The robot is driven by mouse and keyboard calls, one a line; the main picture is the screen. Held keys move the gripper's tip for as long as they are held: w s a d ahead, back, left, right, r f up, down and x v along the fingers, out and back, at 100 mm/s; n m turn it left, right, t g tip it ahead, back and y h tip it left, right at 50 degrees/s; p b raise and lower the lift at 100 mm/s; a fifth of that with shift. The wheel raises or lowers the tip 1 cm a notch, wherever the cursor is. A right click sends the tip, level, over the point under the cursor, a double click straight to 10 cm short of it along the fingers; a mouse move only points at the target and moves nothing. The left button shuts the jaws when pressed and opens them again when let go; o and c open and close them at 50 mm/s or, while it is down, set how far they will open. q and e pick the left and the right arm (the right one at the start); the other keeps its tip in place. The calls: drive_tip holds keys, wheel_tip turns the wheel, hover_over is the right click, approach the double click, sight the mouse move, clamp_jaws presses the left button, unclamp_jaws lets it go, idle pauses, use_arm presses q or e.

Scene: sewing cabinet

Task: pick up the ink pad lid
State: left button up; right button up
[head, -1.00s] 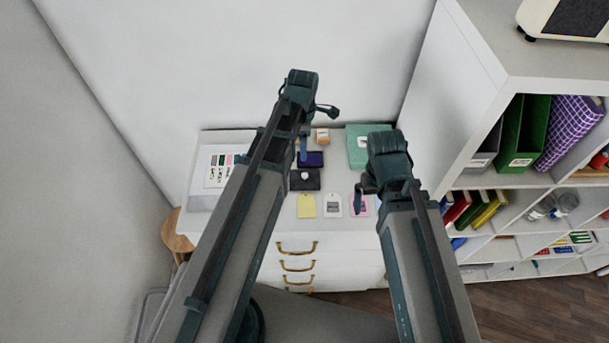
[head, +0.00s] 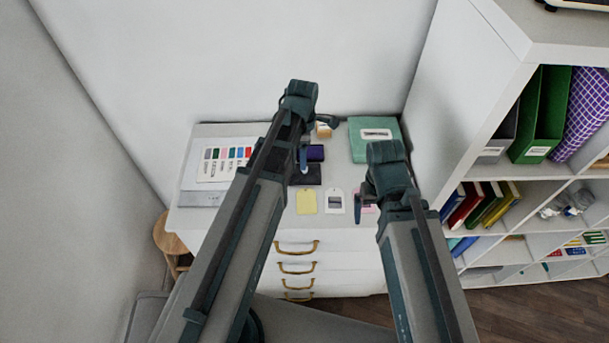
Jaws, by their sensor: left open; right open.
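A dark, flat square piece (head: 309,177), which looks like the ink pad lid, lies on the white cabinet top (head: 278,220). The purple-blue ink pad (head: 316,153) is just behind it. My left gripper (head: 303,160) hangs at the left edge of the pad and lid, with its arm covering part of that area. It is open, and I cannot tell whether it touches either one. My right gripper (head: 359,208) is open, over the front right of the cabinet top beside a pink tag (head: 370,208).
A yellow note (head: 306,201) and a white tag (head: 335,202) lie in front. A teal box (head: 374,146) and a small wooden block (head: 323,131) are behind. A colour-swatch sheet (head: 222,165) lies left. A white shelf (head: 486,95) stands right, and a stool (head: 168,240) left.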

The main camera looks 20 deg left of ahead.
sight(305, 172)
use_arm(q)
drive_tip(key=shift+d+f+b, duration=0.15)
drive_tip(key=shift+f+b, duration=1.15)
drive_tip(key=shift+f, duration=0.05)
drive_tip(key=shift+d+f+b, duration=0.1)
drive_tip(key=shift+f+b, duration=1.2)
drive_tip(key=shift+r, duration=0.1)
clamp_jaws()
